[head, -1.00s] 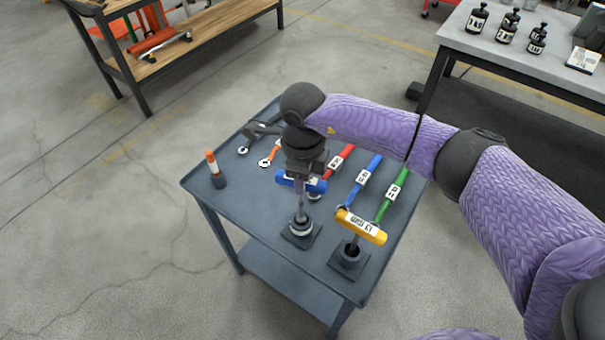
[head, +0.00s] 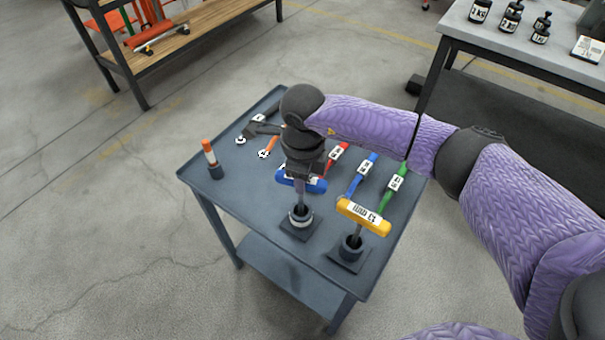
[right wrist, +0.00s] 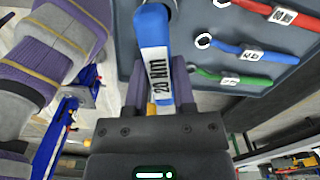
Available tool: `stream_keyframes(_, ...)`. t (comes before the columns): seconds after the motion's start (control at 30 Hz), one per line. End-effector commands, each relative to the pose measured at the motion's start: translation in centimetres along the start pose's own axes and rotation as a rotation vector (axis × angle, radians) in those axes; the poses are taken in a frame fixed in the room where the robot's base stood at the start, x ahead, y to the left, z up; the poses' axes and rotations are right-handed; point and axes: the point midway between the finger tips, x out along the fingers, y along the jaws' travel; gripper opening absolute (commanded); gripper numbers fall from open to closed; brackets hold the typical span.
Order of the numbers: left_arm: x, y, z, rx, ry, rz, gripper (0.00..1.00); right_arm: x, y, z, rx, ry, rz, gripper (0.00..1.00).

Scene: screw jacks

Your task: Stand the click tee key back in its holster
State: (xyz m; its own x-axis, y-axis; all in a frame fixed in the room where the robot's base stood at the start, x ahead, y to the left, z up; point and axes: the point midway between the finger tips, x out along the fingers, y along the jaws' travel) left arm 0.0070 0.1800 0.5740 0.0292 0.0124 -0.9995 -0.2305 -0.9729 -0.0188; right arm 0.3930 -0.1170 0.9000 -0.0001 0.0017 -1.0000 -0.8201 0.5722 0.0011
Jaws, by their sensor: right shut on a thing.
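The blue tee key (head: 313,186), with a white label reading 20 Nm, is held by its handle in my right gripper (head: 302,172). In the right wrist view its handle (right wrist: 153,52) lies between the two fingers, which are shut on it. The key's shaft points down, and its lower end appears to be inside the mouth of a round holster (head: 301,219) on a square base. How deep it sits cannot be told. The handle is well above the holster. My left gripper is not in view.
A yellow tee key (head: 364,217) labelled 13 mm stands in the neighbouring holster (head: 350,250), close on the right. Red, blue and green (head: 391,190) wrenches lie behind on the grey cart (head: 240,205). An orange-topped tool (head: 209,153) stands at the left edge.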

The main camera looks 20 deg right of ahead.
Motion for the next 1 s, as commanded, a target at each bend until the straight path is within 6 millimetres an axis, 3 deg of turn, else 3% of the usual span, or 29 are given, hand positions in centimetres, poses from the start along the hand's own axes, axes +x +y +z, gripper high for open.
stream_keyframes(0.07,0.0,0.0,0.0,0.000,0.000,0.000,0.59,-0.1,0.0,0.0,0.000,-0.001,0.000,0.00)
stream_keyframes(0.1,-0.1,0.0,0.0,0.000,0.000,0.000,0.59,-0.1,0.0,0.0,0.000,-0.001,0.000,0.34)
stream_keyframes(0.3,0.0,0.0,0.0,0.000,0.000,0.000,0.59,-0.1,0.0,0.0,0.000,0.000,0.000,0.73)
stream_keyframes(0.6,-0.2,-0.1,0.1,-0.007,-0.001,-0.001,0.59,-0.4,0.0,0.0,0.000,-0.001,-0.001,0.73)
stream_keyframes(0.8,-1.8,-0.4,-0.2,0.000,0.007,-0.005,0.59,-6.0,-0.1,0.1,-0.002,-0.004,-0.004,0.73)
stream_keyframes(1.0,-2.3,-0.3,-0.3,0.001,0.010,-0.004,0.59,-9.5,0.0,0.0,0.000,-0.001,-0.002,0.73)
